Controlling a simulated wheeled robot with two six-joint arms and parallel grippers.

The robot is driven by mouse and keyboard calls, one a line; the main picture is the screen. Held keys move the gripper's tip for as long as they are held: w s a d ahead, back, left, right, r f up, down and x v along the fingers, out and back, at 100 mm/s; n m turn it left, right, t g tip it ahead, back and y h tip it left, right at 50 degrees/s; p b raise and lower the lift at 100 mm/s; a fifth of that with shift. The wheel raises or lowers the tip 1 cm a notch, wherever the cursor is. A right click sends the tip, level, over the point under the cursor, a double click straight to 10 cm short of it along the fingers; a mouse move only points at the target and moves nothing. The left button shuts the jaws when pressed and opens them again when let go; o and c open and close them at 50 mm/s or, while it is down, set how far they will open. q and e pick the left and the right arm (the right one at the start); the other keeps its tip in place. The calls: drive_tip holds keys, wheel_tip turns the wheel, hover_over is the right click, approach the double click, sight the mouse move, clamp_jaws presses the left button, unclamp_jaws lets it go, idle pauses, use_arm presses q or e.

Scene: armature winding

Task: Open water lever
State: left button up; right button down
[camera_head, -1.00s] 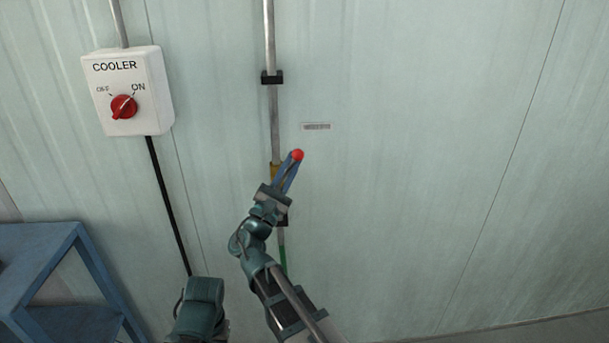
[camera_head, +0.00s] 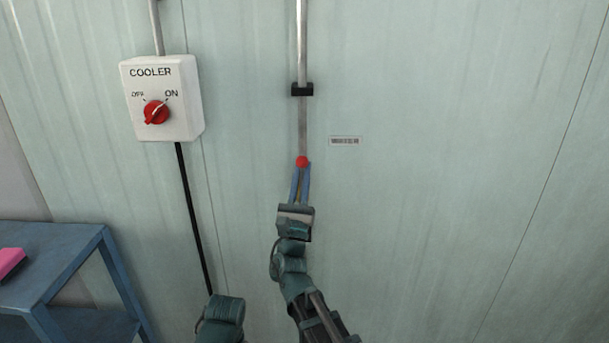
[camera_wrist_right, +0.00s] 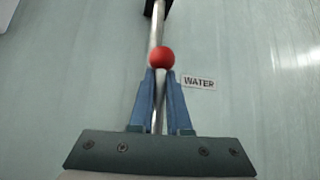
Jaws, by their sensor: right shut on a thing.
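The water lever shows as a red ball knob (camera_head: 302,161) in front of the vertical metal pipe on the wall. The knob also shows in the right wrist view (camera_wrist_right: 161,57). My right gripper (camera_head: 301,168) is shut on the lever just below the knob, its blue fingers on either side of it. In the right wrist view the fingertips (camera_wrist_right: 161,75) are close to the underside of the knob. The valve body is hidden behind my gripper. My left arm (camera_head: 221,318) shows only in part at the bottom, and its fingers are not visible.
A white COOLER box (camera_head: 162,98) with a red switch is on the wall to the left. A blue table (camera_head: 75,255) with a pink object (camera_head: 10,262) stands at the lower left. A WATER label (camera_wrist_right: 199,82) is right of the pipe. The right wall is clear.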

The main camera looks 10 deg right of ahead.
drive_tip(key=shift+a, duration=0.1)
idle(0.3)
drive_tip(key=c, duration=0.9)
unclamp_jaws()
